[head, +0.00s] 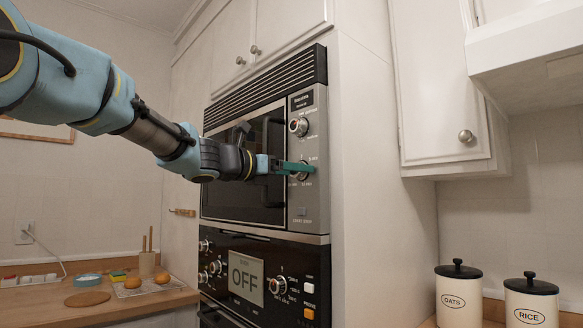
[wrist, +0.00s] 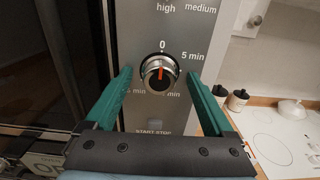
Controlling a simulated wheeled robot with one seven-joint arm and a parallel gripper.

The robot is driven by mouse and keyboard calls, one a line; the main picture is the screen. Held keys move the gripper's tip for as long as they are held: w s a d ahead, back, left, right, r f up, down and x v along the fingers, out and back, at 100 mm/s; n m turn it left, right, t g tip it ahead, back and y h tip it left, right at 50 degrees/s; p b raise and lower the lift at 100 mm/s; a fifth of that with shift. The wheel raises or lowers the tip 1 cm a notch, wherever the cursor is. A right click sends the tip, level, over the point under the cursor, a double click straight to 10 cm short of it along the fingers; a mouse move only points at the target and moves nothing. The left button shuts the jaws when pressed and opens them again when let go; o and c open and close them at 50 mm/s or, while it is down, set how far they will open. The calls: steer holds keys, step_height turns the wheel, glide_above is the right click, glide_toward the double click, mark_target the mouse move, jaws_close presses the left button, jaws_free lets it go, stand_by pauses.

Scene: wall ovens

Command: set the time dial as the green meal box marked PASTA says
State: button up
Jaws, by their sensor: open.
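The time dial (wrist: 159,72) is a round silver knob with a black rim and a red pointer on the microwave's control panel. Its pointer is up at 0. In the head view the fingers cover much of the dial. No green PASTA box shows in either view.
An upper dial (head: 299,127) sits above the time dial, and a start/stop button (head: 304,211) below it. The lower oven (head: 205,262) shows OFF. OATS (head: 455,300) and RICE (head: 529,305) canisters stand at right. A wooden counter (head: 40,304) holds food at left.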

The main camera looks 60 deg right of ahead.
steer(key=shift+c, duration=0.4)
steer(key=c, duration=1.3)
